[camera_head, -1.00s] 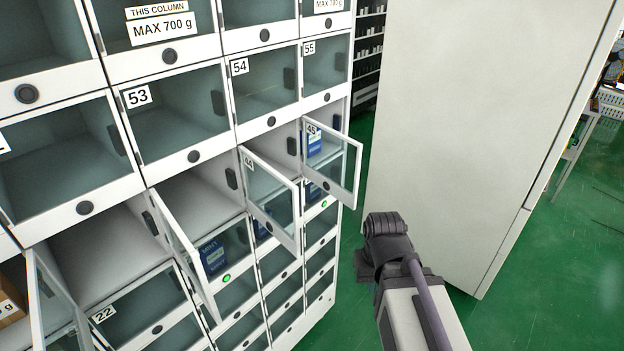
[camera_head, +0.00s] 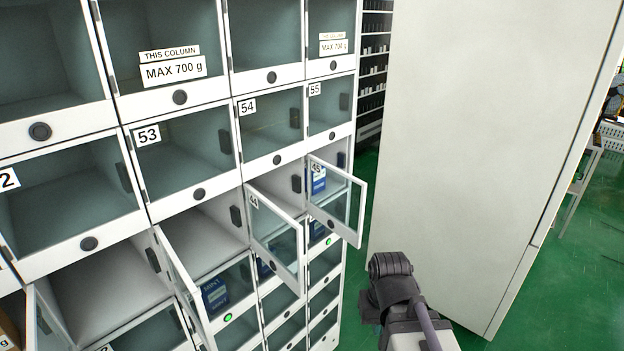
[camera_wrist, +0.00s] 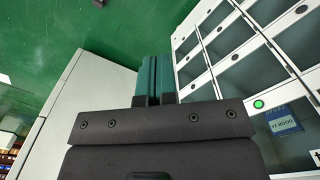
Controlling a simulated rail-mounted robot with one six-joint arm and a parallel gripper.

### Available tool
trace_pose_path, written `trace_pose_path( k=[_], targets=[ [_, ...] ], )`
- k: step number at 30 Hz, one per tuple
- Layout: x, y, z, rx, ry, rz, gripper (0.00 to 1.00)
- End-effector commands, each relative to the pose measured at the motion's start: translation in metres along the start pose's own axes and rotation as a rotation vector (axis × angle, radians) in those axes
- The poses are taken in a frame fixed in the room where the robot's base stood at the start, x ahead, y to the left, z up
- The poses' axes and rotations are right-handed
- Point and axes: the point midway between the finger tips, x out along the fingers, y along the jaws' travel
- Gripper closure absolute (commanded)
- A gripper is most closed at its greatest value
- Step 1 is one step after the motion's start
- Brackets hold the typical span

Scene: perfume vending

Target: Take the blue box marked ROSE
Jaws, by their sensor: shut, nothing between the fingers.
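Several blue boxes show in the locker. One blue box (camera_head: 319,181) stands in the cell with the open glass door 45, seen partly through that door. A second blue box (camera_head: 215,297) is lower left, behind glass, and its label seems to read MINT. Other blue boxes, partly hidden, are below door 45 (camera_head: 317,229) and behind door 44 (camera_head: 264,269). I cannot read ROSE on any of them. In the wrist view a blue box (camera_wrist: 285,122) is behind glass at the right. My gripper (camera_wrist: 153,72) is shut and empty, apart from the locker.
Glass doors 44 (camera_head: 277,236) and 45 (camera_head: 337,201) stand open and jut out from the locker. Another open door (camera_head: 183,281) juts out at lower left. A tall pale cabinet (camera_head: 475,150) stands to the right. Green floor is free between locker and cabinet.

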Motion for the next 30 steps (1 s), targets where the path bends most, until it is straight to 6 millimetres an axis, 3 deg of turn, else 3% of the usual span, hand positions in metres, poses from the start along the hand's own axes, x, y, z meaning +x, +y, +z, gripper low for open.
trace_pose_path(
  k=[2, 30],
  targets=[
    [0.0, 0.0, 0.0, 0.0, 0.0, 0.0, 0.94],
    [0.0, 0.0, 0.0, 0.0, 0.0, 0.0, 0.06]
  ],
)
